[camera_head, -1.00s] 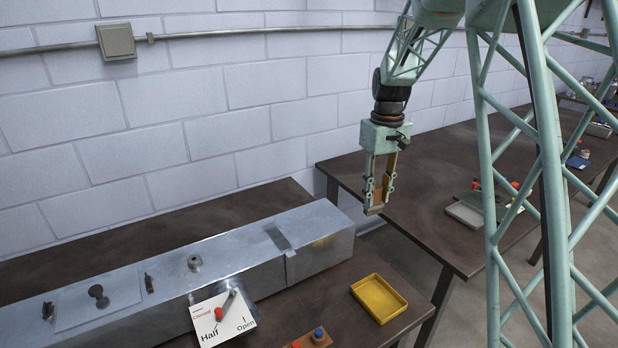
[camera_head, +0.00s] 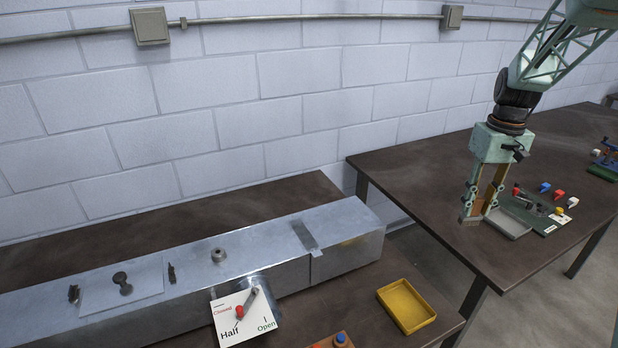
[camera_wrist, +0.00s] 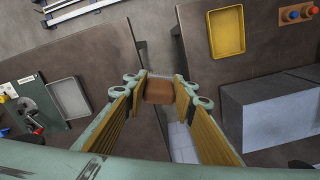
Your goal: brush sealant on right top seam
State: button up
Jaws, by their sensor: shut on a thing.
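The long grey metal duct (camera_head: 345,258) lies on the near table, and its right end shows in the wrist view (camera_wrist: 272,112). A seam (camera_head: 311,268) crosses it near the right end, with a dull grey strip (camera_head: 304,235) on top beside it. A faint brownish patch lies right of the strip. My gripper (camera_head: 482,213) is to the right of the duct, over the left edge of the second table. In the wrist view its fingers are shut on a brown block (camera_wrist: 159,91). I cannot tell whether this is a brush; no bristles show.
A yellow tray (camera_head: 407,306) sits on the near table's right end. A grey tray (camera_head: 508,223) and green board (camera_wrist: 34,105) with small parts lie on the second table, close to my gripper. A lever panel (camera_head: 243,317) fronts the duct. A gap separates the tables.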

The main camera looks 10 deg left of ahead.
jog(key=shift+a, duration=0.1)
jog(key=s+a+r+n+p, duration=0.2)
jog(key=a+n+p, duration=0.5)
jog(key=a, duration=1.8)
jog(key=s+a+r+n+p, duration=0.1)
jog(key=s+a+n+p, duration=0.1)
jog(key=a+n+p, duration=0.6)
jog(key=a+n, duration=0.7)
jog(key=a, duration=0.9)
jog(key=shift+a+r+n+p, duration=0.3)
jog(key=shift+a+r, duration=0.05)
jog(key=shift+a, duration=0.05)
jog(key=shift+s, duration=0.1)
